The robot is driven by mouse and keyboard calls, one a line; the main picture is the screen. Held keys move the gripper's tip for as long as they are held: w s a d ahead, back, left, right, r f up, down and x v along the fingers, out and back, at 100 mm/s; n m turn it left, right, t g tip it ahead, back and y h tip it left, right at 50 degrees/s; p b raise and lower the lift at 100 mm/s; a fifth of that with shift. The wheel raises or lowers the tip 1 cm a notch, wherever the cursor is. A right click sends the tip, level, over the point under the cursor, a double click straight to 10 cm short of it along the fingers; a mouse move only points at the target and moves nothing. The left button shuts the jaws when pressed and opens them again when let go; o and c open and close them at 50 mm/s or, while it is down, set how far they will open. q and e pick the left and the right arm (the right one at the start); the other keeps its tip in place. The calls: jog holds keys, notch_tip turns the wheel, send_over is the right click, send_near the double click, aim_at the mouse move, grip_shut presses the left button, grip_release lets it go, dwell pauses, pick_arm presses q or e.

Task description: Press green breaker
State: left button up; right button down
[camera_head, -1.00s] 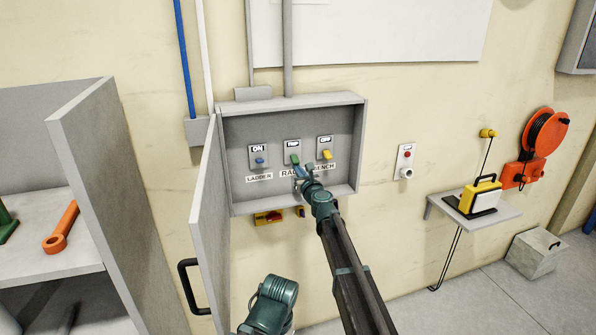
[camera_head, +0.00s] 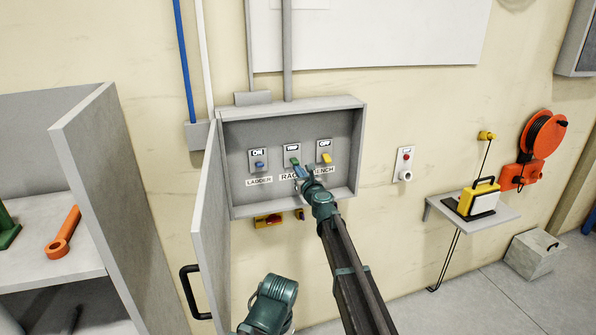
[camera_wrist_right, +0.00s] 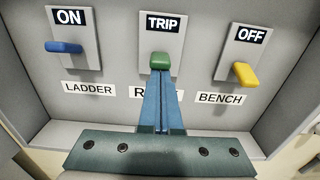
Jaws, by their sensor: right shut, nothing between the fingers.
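The green breaker (camera_head: 295,161) is the middle switch in an open grey wall box, under a "TRIP" sign. It also shows in the right wrist view (camera_wrist_right: 160,60). My right gripper (camera_head: 301,172) is shut and empty, its blue fingertips (camera_wrist_right: 161,76) right at the lower edge of the green lever. I cannot tell for certain whether they touch. The fingers partly hide the label under this switch. My left gripper is not in view.
A blue breaker (camera_wrist_right: 64,47) marked "ON" above "LADDER" is on the left, and a yellow breaker (camera_wrist_right: 244,73) marked "OFF" above "BENCH" on the right. The box door (camera_head: 211,230) stands open at the left. A grey shelf unit (camera_head: 110,200) is further left.

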jog(key=shift+r, duration=0.45)
jog(key=shift+f, duration=0.35)
jog(key=s+d+r+p, duration=0.2)
jog(key=s, duration=0.6)
jog(key=shift+s+d+r, duration=0.35)
jog(key=shift+s+d, duration=0.05)
